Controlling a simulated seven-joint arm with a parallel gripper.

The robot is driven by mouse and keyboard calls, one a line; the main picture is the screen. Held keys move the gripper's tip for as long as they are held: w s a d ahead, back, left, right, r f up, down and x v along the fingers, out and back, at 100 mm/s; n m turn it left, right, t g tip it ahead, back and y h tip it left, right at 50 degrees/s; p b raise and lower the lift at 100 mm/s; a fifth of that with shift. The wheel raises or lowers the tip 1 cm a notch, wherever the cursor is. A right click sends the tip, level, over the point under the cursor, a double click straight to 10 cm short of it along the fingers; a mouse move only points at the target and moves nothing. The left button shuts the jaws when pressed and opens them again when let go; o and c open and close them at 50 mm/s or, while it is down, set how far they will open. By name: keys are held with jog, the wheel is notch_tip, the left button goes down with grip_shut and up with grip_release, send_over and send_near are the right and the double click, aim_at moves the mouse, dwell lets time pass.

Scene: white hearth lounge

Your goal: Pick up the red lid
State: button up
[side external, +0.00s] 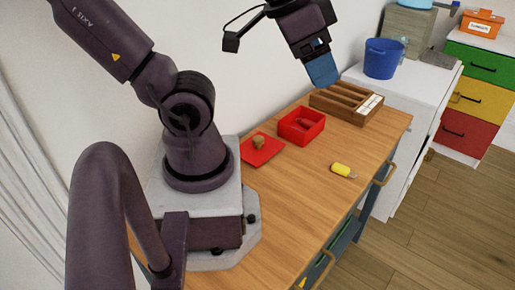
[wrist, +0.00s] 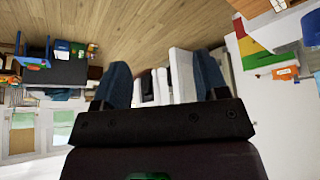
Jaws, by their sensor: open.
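The red lid (side external: 262,149) lies flat on the wooden table, close to my base. The lid does not show in the wrist view, which looks out across the room.
A wooden compartment tray (side external: 346,103) stands beyond the red box. A yellow object (side external: 343,170) lies near the table's right edge. A blue bucket (side external: 383,58) stands on a white cabinet behind. The table front (side external: 290,215) is clear.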

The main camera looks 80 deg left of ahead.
jog(key=a+f+n+g, duration=0.3)
jog(key=a+f, duration=0.2)
jog(key=a, duration=0.1)
jog(key=n+g+y, duration=0.2)
jog(key=n+g, duration=0.1)
jog(key=n, duration=1.2)
send_near(258, 138)
jog(key=f, duration=0.2)
jog(key=s+f, duration=0.1)
jog(key=f, duration=0.1)
jog(key=shift+a+f, duration=0.15)
jog(key=shift+f, duration=0.1)
jog(key=shift+w+a+f, duration=0.1)
jog(key=shift+a+f, duration=0.15)
jog(key=shift+f, duration=0.75)
jog(key=shift+w+a+f, duration=0.1)
jog(key=shift+a+f, duration=0.15)
jog(key=shift+f, duration=0.75)
jog(key=shift+w+a+f, duration=0.15)
jog(key=shift+a+f, duration=0.05)
jog(key=shift+f, duration=0.75)
jog(key=c, duration=1)
